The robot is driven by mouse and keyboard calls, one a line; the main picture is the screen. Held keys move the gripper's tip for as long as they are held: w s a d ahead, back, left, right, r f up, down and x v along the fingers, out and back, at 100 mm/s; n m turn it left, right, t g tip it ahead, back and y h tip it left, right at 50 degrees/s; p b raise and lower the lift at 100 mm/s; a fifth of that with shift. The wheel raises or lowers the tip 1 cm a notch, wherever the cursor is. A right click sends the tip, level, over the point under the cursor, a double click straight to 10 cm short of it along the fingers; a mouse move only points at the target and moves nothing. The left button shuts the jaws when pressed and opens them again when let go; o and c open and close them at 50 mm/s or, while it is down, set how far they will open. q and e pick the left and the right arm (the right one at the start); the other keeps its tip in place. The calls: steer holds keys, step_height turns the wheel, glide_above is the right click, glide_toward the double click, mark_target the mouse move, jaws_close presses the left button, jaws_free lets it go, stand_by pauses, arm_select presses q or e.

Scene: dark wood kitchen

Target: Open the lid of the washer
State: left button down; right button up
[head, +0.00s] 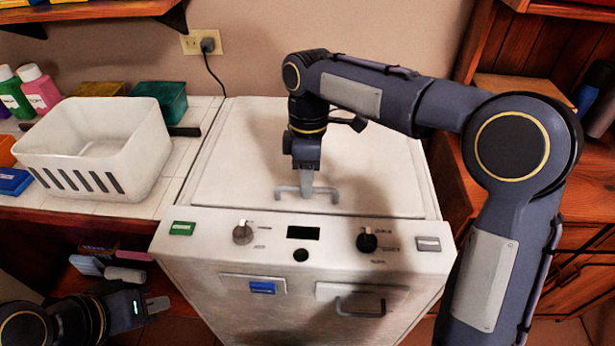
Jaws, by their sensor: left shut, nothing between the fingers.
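The washer (228,225) is a white box with a front control panel. Its flat white lid (385,185) lies closed on top. A light grey bracket shape (326,190) shows near the lid's front edge, and it looks like a handle. My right gripper (306,184) points down right at this bracket, in the middle of the lid's front part. Its fingertips blend with the grey shape, so I cannot tell whether they grip it. My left gripper (157,305) is low at the bottom left, beside the washer, shut and empty.
A white basket (95,140) stands on the tiled counter left of the washer, with bottles (40,88) and a teal box (160,97) near it. A wall outlet with a plug (207,44) is behind. Wooden cabinets (590,240) stand on the right.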

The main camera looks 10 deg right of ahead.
jaws_close()
